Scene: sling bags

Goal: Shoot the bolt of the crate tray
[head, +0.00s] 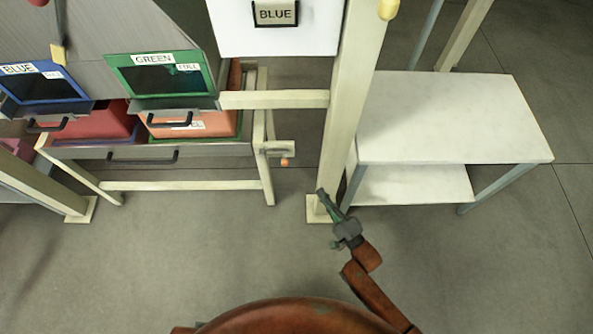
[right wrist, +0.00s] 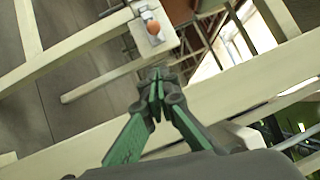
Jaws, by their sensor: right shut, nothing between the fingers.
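The crate tray (head: 215,150) is a wide, shallow tray with a grey front and a black handle, set in a cream frame at the left of the head view. Its bolt (head: 285,162) has a small orange knob at the frame's right end. In the right wrist view the orange knob (right wrist: 153,27) sits on a cream plate, beyond my fingertips and apart from them. My right gripper (head: 322,194) is shut and empty, in front of the cream post; its green fingers (right wrist: 157,78) meet in the right wrist view. My left gripper is out of view.
A cream post (head: 345,110) stands between the tray and a white-topped table (head: 450,115). Crates stand in the tray, one of them orange (head: 200,125), under bins labelled GREEN (head: 165,78) and BLUE (head: 45,88). The grey floor (head: 180,250) in front is clear.

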